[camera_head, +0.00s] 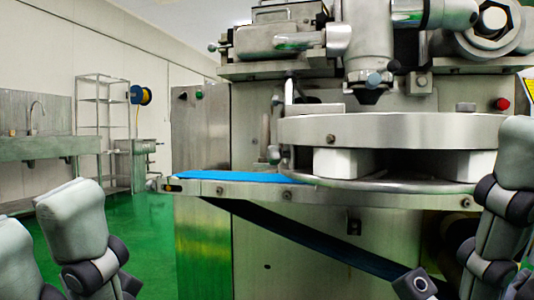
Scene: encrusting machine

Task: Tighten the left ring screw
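The steel encrusting machine fills the middle and right of the head view. A wide round steel ring (400,131) sits below its central nozzle (371,83). A small dark screw head or knob (331,139) shows on the ring's front left; I cannot tell whether it is the left ring screw or how tight it is. White blocks (344,163) stand under the ring. Grey links of my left arm show at the lower left and of my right arm at the right edge, both apart from the ring. Neither gripper's fingers can be seen.
A blue conveyor belt (245,177) extends left from the machine at ring-base height, with a steel side rail (235,191) in front. A steel cabinet (201,135) stands behind it. A sink (38,146) and a shelf rack (103,120) are farther left. Green floor (150,225) lies open there.

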